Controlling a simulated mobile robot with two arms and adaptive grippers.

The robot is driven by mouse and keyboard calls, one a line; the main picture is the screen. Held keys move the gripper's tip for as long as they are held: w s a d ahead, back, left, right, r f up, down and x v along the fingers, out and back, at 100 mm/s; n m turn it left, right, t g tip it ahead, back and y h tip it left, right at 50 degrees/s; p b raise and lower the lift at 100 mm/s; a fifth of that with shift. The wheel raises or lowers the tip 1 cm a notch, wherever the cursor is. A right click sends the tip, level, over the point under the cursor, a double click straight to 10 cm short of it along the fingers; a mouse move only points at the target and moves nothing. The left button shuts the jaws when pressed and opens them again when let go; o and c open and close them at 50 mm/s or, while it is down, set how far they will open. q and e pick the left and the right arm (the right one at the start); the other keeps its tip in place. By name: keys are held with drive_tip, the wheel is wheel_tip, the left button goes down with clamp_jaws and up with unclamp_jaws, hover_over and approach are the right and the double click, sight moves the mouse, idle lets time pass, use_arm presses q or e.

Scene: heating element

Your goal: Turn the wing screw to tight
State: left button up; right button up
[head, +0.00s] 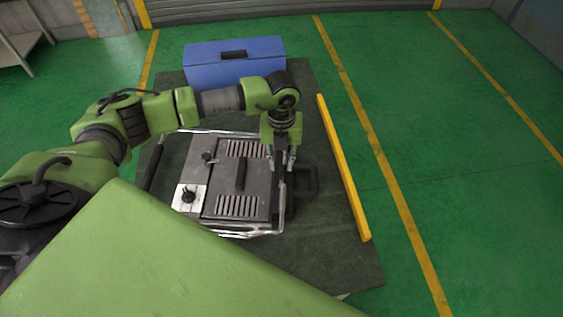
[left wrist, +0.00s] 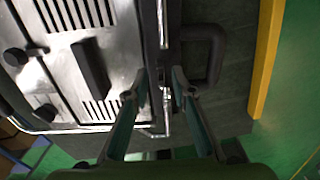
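The heating element is a grey metal box (head: 226,205) with slotted vents and a black bar handle on top, framed by a bright metal rail. My left gripper (head: 281,162) points down over its right edge. In the left wrist view the two fingers of the left gripper (left wrist: 162,75) are apart, one on each side of a thin bright metal piece (left wrist: 165,100) at the box's edge. I cannot tell whether this piece is the wing screw or part of the rail, nor whether the fingers touch it. My right gripper is not in view.
The box stands on a dark table (head: 340,260). A blue case (head: 215,70) stands behind it. A yellow bar (head: 343,170) runs along the table's right side. A black loop handle (left wrist: 208,50) sticks out right of the box. Black knobs (left wrist: 45,113) sit on its left side.

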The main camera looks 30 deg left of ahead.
use_arm(q)
drive_tip(key=shift+f, duration=1.25)
clamp_jaws()
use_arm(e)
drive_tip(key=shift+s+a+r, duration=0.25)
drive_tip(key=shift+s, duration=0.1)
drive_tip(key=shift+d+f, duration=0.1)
